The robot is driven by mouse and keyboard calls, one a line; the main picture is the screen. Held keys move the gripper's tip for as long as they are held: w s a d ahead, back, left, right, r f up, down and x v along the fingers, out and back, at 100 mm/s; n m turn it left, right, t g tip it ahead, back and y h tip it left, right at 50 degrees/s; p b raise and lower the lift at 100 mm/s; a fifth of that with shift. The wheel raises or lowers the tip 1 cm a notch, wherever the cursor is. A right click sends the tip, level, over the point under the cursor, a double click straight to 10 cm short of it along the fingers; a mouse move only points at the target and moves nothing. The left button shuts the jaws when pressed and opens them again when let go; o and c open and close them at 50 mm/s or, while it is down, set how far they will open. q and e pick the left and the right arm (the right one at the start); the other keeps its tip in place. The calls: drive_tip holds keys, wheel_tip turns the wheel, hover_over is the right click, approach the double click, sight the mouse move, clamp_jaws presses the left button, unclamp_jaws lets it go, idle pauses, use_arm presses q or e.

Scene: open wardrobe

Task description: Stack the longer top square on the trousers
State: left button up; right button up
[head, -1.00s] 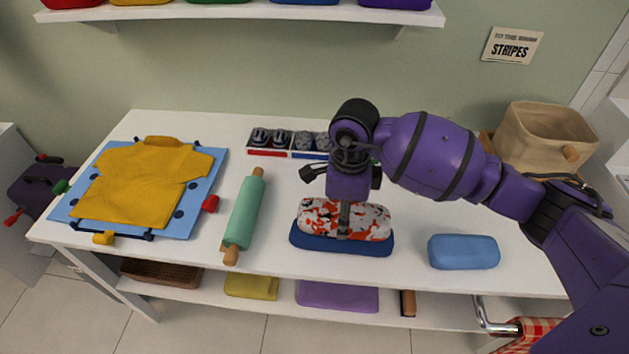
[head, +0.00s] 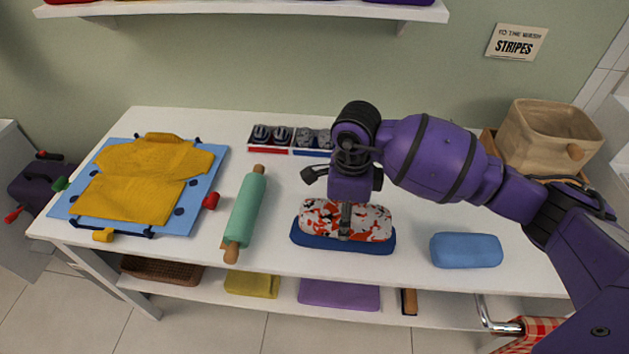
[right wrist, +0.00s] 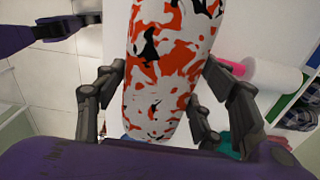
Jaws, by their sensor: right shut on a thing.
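The folded top square (head: 346,221) is white with orange and black patches. It lies over a dark blue folded square (head: 307,240), which I take to be the trousers, whose blue rim shows around its front and sides. My right gripper (head: 345,232) is shut on the patterned top from above. In the right wrist view the patterned top (right wrist: 165,70) fills the middle, between the gripper's fingers. Whether its underside touches the blue fabric is hard to tell. A purple and black part at the upper left there may be my left gripper (right wrist: 52,28); its jaws are unclear.
A light blue folded piece (head: 466,250) lies to the right. A green rolling pin (head: 246,210) lies to the left, beside a blue board (head: 205,190) with a yellow garment (head: 140,185). Small boxes (head: 270,138) and a beige basket (head: 545,135) stand behind.

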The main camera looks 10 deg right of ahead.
use_arm(q)
drive_tip(key=shift+f, duration=0.1)
use_arm(e)
drive_tip(key=shift+f, duration=0.2)
drive_tip(key=o, duration=0.9)
drive_tip(key=shift+o, duration=0.3)
use_arm(q)
drive_tip(key=shift+w, duration=0.1)
drive_tip(key=shift+d, duration=0.1)
use_arm(e)
drive_tip(key=shift+c, duration=0.5)
drive_tip(key=shift+r+p, duration=1.75)
drive_tip(key=shift+r, duration=2.85)
use_arm(q)
drive_tip(key=w+r+t, duration=0.1)
drive_tip(key=w+r, duration=0.4)
drive_tip(key=r, duration=0.1)
drive_tip(key=shift+r+t, duration=0.3)
drive_tip(key=shift+r, duration=0.05)
drive_tip(key=shift+f, duration=0.2)
